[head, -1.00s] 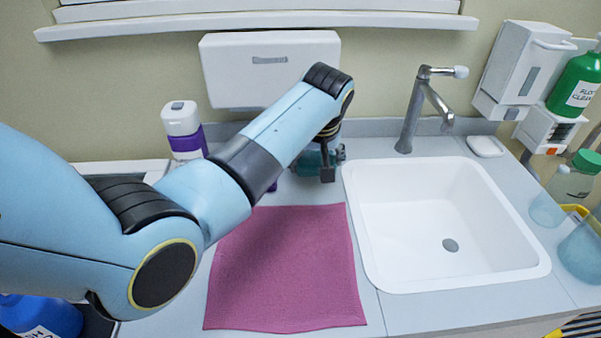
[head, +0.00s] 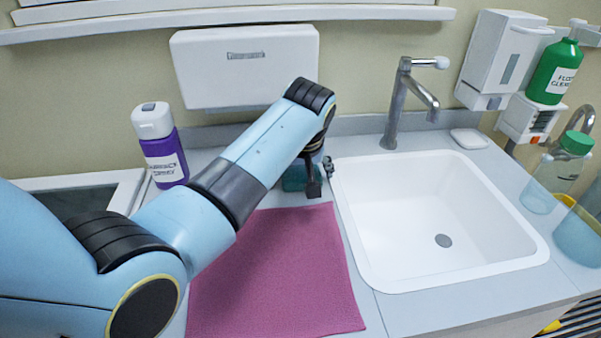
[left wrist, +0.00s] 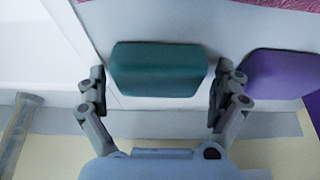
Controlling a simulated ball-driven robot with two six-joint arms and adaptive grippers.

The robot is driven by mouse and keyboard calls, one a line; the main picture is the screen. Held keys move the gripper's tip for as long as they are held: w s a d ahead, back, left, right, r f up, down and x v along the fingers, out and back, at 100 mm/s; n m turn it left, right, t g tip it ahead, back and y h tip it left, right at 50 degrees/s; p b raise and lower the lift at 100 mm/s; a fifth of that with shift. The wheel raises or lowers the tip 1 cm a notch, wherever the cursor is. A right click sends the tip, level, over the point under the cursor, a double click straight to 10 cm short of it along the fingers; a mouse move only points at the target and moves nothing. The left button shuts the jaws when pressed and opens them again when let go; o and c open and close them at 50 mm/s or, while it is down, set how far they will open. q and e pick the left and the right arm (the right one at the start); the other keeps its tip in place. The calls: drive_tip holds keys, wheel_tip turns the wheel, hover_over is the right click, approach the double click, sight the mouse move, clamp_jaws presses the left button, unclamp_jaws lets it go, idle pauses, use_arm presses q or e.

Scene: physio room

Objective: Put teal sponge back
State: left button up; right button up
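The teal sponge (left wrist: 158,69) sits between the two fingers of my left gripper (left wrist: 158,92) in the left wrist view, with a finger against each short side. In the head view the sponge (head: 295,179) shows partly behind the fingers of my left gripper (head: 313,187), low over the counter between the mat and the wall, left of the sink. I cannot tell whether it touches the counter. My right gripper is not in view.
A flat purple thing (left wrist: 280,72) lies close beside the gripper. The pink mat (head: 280,275) is in front, the white sink (head: 365,215) with its tap (head: 397,105) to the right. A purple-white bottle (head: 163,150) stands left. A white wall dispenser (head: 245,70) hangs behind.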

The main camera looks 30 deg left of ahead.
use_arm(q)
drive_tip(key=shift+r, duration=0.1)
drive_tip(key=v, duration=1.2)
drive_tip(key=shift+p, duration=0.4)
drive_tip(key=shift+d, duration=0.1)
